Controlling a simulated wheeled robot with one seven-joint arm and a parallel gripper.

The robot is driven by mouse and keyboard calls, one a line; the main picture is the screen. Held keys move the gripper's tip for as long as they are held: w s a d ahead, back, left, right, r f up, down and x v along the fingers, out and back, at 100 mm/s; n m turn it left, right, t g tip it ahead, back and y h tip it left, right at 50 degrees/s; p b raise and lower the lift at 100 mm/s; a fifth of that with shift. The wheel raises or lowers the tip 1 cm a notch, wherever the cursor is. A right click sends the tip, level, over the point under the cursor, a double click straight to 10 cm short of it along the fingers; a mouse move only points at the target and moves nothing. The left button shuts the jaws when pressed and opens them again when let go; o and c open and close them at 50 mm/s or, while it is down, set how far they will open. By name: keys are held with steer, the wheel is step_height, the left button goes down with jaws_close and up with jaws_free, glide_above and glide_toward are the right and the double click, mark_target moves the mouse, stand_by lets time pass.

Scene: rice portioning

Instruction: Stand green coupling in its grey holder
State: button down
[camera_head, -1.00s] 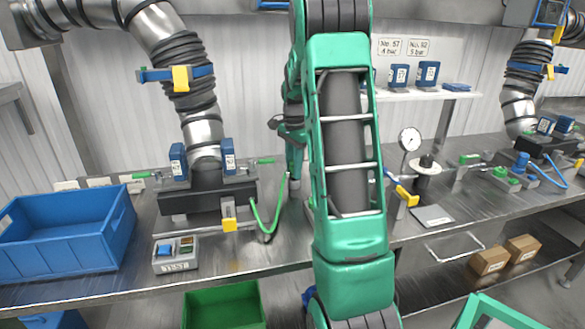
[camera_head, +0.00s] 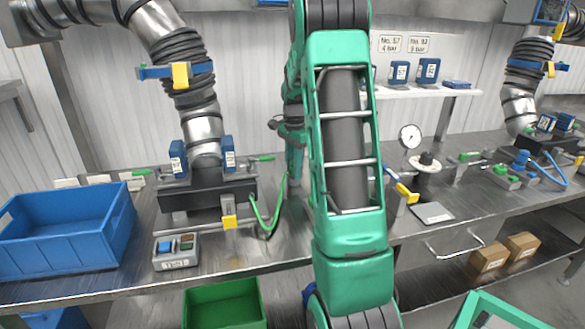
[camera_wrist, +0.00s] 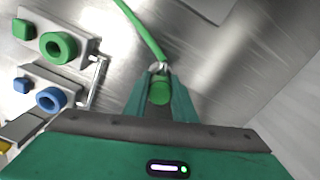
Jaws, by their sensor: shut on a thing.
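The green coupling (camera_wrist: 159,92) is between the fingers of my gripper (camera_wrist: 160,78) in the wrist view. The fingers are shut on it, and a green hose (camera_wrist: 140,28) runs from it toward the top left. A grey holder (camera_wrist: 82,47) with a green ring and a green square lies to the left in the wrist view, apart from the coupling. The hose (camera_head: 262,222) shows there as a loop just left of my arm.
A second grey block (camera_wrist: 72,87) with a blue ring sits beside the green-ringed one, near a metal bar handle (camera_wrist: 97,82). The steel bench (camera_head: 300,240) carries a blue crate (camera_head: 65,240), a button box (camera_head: 176,250) and a pressure gauge (camera_head: 410,136). A green bin (camera_head: 225,305) stands below.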

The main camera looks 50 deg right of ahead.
steer(key=c, duration=0.9)
jaws_free()
steer(key=shift+w, duration=0.1)
steer(key=shift+r, duration=4.5)
